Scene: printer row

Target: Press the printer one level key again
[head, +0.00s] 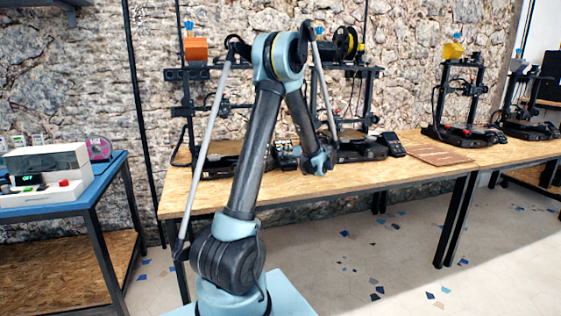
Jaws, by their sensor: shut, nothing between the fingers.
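Several 3D printers stand in a row along the wooden table. The leftmost printer (188,118) is partly hidden behind my arm, and a small dark control panel (287,150) shows just left of my wrist. The second printer (362,146) has its own dark control panel (392,145) at its right. I see no number on any printer, and the level key is too small to make out. My gripper (317,170) is small in view, shut and empty, over the table's front part near the first panel. I cannot tell whether it touches anything.
A brown slatted mat (440,155) lies on the wooden table (240,193) right of the second panel. Two more printers stand farther right, one of them here (460,110). At left, a blue table (90,195) holds a white machine (45,175). The floor at right is open.

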